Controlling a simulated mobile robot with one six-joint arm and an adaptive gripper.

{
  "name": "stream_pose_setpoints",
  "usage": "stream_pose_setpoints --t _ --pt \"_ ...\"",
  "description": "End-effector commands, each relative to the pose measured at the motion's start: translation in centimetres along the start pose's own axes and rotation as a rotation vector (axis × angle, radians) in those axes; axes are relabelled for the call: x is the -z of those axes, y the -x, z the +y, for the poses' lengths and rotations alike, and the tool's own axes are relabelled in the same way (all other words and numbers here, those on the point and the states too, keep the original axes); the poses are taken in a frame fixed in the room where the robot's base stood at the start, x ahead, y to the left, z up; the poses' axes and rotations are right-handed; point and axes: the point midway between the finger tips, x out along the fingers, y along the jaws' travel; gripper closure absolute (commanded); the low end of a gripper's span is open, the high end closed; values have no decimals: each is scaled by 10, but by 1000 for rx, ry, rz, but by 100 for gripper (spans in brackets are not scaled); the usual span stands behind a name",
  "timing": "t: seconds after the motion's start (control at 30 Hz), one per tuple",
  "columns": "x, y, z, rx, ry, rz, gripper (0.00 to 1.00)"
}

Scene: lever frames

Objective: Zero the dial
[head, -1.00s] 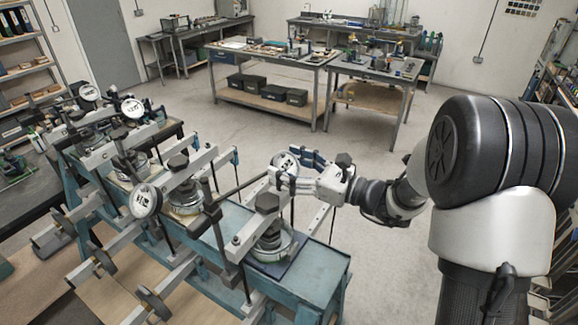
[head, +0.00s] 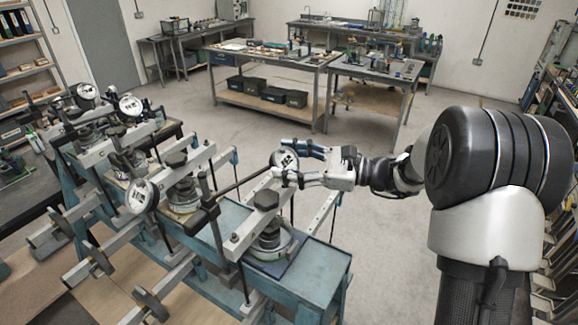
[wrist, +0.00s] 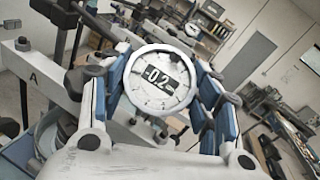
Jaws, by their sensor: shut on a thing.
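The dial (head: 284,160) is a round white gauge with a dark display, on a rod at the near end of the blue lever frame (head: 318,268). In the wrist view the dial (wrist: 158,98) faces me, and its display appears to read -0.2, slightly tilted. My gripper (head: 280,161) is shut on the dial's rim. In the wrist view a blue-and-white finger of my gripper (wrist: 158,88) lies on each side of it.
More dials (head: 142,196) stand along the row to the left, with weighted lever arms (head: 90,260) sticking out below. A grey beam marked A (wrist: 35,77) is left of the dial in the wrist view. Benches stand at the back, with open floor before them.

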Motion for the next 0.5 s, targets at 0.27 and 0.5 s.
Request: stream_pose_setpoints --t 0.27,0.5 --pt "0 0 0 -18 19 0 67" --pt "0 0 0 -17 18 1 32"
